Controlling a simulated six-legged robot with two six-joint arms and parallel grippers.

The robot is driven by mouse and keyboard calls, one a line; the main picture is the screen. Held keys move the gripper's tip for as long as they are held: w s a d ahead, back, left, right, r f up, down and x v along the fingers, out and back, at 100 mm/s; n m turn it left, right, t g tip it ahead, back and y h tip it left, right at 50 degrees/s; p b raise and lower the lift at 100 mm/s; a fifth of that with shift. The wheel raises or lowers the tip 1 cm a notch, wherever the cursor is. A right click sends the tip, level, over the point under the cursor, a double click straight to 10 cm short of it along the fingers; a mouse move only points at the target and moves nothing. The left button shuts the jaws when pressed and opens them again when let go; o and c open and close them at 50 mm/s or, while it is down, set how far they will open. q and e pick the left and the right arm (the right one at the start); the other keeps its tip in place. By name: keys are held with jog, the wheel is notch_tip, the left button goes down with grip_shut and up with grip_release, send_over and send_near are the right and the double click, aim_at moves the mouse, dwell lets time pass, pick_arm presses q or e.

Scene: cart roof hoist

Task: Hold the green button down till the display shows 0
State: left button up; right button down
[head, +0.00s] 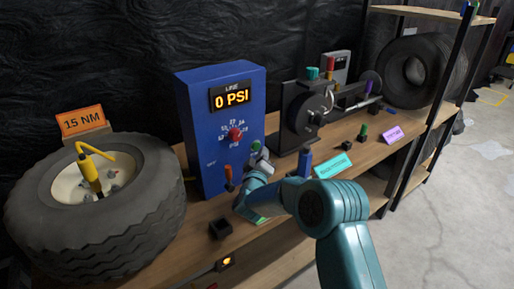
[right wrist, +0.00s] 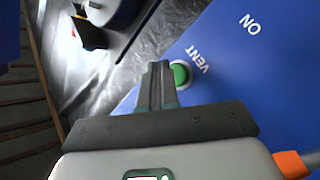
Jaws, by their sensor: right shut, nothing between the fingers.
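The blue panel box (head: 196,122) stands on the wooden bench, with its display (head: 231,96) reading "0 PSI" in yellow under the word "LINE". The green button (right wrist: 181,75) shows in the right wrist view, beside the word "VENT" on the blue face. My right gripper (right wrist: 160,72) is shut and empty, its fingertips at the left edge of the button. Whether they touch or press it I cannot tell. In the head view my right gripper (head: 257,150) is at the lower right of the panel, and the button is hidden there. My left gripper is not in view.
A red knob (head: 235,134) and an orange-tipped lever (head: 228,174) are on the panel. A large tyre (head: 145,220) lies at the left with a yellow tool (head: 90,170). A dark machine (head: 296,115) stands right of the panel. A small black block (head: 220,229) sits near the bench front.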

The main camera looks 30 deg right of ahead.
jog(key=shift+s+d+b, duration=0.2)
jog(key=shift+s+b, duration=0.15)
jog(key=shift+s, duration=2.2)
